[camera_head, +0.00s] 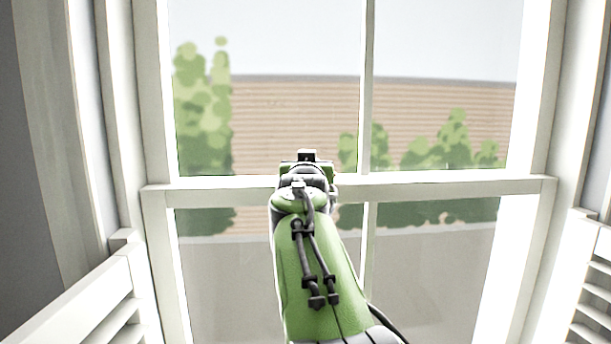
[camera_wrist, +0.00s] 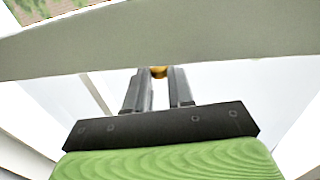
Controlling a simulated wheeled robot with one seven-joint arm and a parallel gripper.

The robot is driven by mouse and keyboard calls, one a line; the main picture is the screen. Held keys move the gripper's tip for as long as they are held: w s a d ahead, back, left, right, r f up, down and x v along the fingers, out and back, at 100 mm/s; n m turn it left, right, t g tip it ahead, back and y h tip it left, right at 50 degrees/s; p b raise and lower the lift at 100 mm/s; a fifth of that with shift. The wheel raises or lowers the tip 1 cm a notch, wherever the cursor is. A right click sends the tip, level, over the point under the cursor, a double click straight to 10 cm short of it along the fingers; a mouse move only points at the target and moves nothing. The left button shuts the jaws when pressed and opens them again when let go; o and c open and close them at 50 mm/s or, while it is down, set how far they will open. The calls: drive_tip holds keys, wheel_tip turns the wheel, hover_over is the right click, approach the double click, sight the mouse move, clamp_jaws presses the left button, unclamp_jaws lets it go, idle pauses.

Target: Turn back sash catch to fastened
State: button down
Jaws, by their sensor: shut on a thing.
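The sash window's meeting rail (camera_head: 445,187) runs across the middle of the head view, and the rail also crosses the top of the wrist view (camera_wrist: 230,35). My gripper (camera_wrist: 159,80) reaches up to this rail, its two dark fingers close together. Between the fingertips a small brass-coloured piece of the sash catch (camera_wrist: 158,71) shows, and the fingers are shut on it. The rest of the catch is hidden by the rail in the wrist view and by my green arm in the head view. I cannot tell which way the catch is turned.
Glass panes lie above and below the rail, with a vertical glazing bar (camera_head: 368,90) in the middle. White slatted shutters (camera_head: 100,305) stand at the lower left and lower right (camera_head: 595,290). The window frame closes in both sides.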

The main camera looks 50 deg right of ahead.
drive_tip(key=s+n+t+y, duration=0.2)
drive_tip(key=y, duration=0.1)
drive_tip(key=shift+s+d+n+t, duration=0.1)
drive_tip(key=shift+d+n+t, duration=0.15)
drive_tip(key=shift+n+t, duration=0.15)
drive_tip(key=n+t+y+p, duration=0.1)
drive_tip(key=s+n+y+p, duration=0.1)
drive_tip(key=y+p, duration=0.1)
drive_tip(key=s+n+t+y+p, duration=0.1)
drive_tip(key=y, duration=0.1)
drive_tip(key=shift+d+r+t, duration=0.15)
drive_tip(key=shift+d+t, duration=0.15)
drive_tip(key=shift+d, duration=0.05)
drive_tip(key=shift+s+d+n+t+y+p, duration=0.15)
drive_tip(key=shift+s+n+y+p, duration=0.15)
drive_tip(key=shift+n+y, duration=0.65)
drive_tip(key=shift+s+d+n+t+y+p, duration=0.1)
drive_tip(key=shift+s+n+y+p, duration=0.15)
drive_tip(key=shift+n+y, duration=0.7)
drive_tip(key=shift+s+d+n+t+y+p, duration=0.2)
drive_tip(key=shift+n+y+p, duration=0.2)
drive_tip(key=shift+y, duration=1)
drive_tip(key=shift+s+y, duration=0.1)
drive_tip(key=shift+y, duration=0.2)
